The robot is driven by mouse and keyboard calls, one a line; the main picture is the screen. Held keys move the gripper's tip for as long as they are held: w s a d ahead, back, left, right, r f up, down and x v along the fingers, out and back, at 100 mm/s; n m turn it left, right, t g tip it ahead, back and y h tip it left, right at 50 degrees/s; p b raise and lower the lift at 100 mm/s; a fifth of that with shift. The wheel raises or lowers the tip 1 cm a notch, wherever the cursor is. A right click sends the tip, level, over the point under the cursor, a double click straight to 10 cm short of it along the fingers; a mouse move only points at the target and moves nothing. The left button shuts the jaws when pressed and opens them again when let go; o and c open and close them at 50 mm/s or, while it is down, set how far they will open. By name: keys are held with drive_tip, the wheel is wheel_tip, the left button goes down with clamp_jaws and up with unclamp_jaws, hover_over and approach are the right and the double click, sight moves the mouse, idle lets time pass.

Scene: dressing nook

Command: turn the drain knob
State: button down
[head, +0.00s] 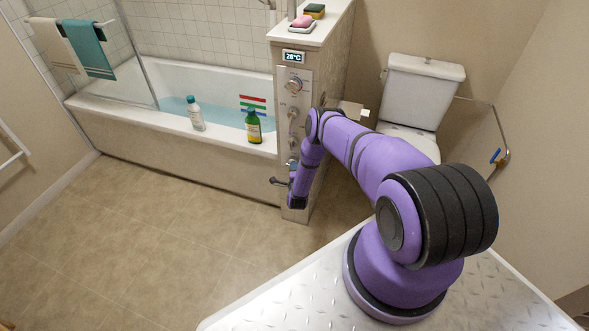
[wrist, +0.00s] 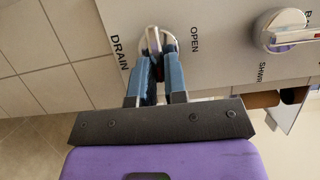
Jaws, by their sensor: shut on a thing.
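The drain knob (wrist: 152,36) is a silver round knob with a raised grip bar on the grey control panel (wrist: 215,25). The wrist view shows the word DRAIN at its lower left and OPEN at its right. My gripper (wrist: 156,60) has its two blue fingers on either side of the bar and is shut on it. The fingers hide the lower part of the knob. In the head view the arm reaches down to the lower part of the panel (head: 302,84), and the drain knob cannot be made out clearly there.
Another silver knob (wrist: 284,30), by the lettering SHWR, sits right of the drain knob in the wrist view. The bathtub (head: 170,125) has a white bottle (head: 195,115) and a green bottle (head: 253,127) on its rim. A toilet (head: 420,95) stands right. The left floor is clear.

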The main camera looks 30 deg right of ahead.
drive_tip(key=c, duration=1.2)
unclamp_jaws()
drive_tip(key=shift+o, duration=0.2)
drive_tip(key=v, duration=1)
drive_tip(key=shift+s+a, duration=0.15)
drive_tip(key=shift+s, duration=0.2)
drive_tip(key=shift+s+f, duration=0.1)
